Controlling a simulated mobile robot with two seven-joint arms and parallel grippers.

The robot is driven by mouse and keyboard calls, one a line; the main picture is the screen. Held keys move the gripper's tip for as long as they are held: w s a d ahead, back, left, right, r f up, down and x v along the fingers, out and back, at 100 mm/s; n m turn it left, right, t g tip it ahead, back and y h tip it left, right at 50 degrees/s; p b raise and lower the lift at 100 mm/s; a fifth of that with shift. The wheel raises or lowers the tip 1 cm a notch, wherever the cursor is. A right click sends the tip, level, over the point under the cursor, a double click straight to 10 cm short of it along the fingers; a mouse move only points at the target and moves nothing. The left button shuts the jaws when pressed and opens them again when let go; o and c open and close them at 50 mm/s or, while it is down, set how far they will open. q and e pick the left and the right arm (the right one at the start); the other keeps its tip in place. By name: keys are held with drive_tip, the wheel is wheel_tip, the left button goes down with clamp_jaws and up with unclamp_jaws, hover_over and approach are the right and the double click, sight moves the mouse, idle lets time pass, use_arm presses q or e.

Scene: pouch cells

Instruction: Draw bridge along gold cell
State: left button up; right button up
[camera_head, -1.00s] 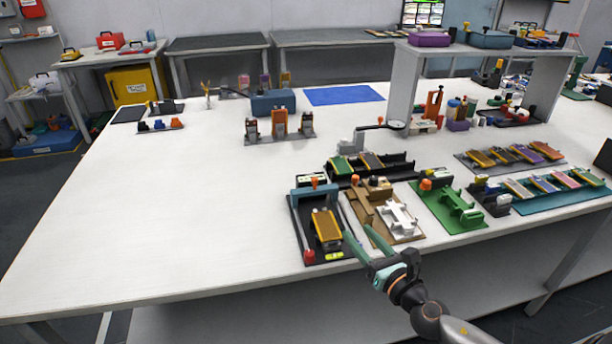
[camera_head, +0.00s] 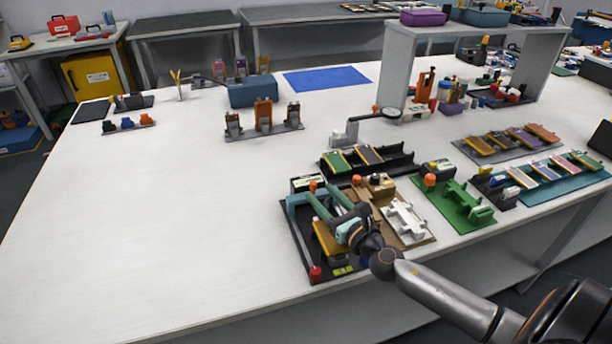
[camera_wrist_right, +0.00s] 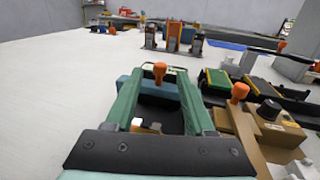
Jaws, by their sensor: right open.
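The gold cell (camera_head: 324,237) lies in a black tray (camera_head: 290,232) at the table's front edge, partly hidden under my right gripper. The teal bridge (camera_head: 296,198) spans the far end of the tray and carries an orange knob (camera_head: 313,186). My right gripper (camera_head: 319,192) is open above the tray, its green fingers pointing at the bridge. In the right wrist view, the knob (camera_wrist_right: 159,72) shows between the two open fingertips (camera_wrist_right: 160,80), with the bridge (camera_wrist_right: 157,90) below it. I cannot tell whether the fingers touch the knob. My left gripper is out of view.
Right of the tray stand a brown fixture with a white part (camera_head: 405,222) and a green fixture (camera_head: 462,204). A black rack (camera_head: 397,161) with cells lies behind. The table (camera_head: 190,220) left of the tray is clear.

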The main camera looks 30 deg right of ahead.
sight(311, 183)
drive_tip(key=w, duration=0.7)
drive_tip(key=shift+w, duration=0.4)
clamp_jaws()
idle(1.1)
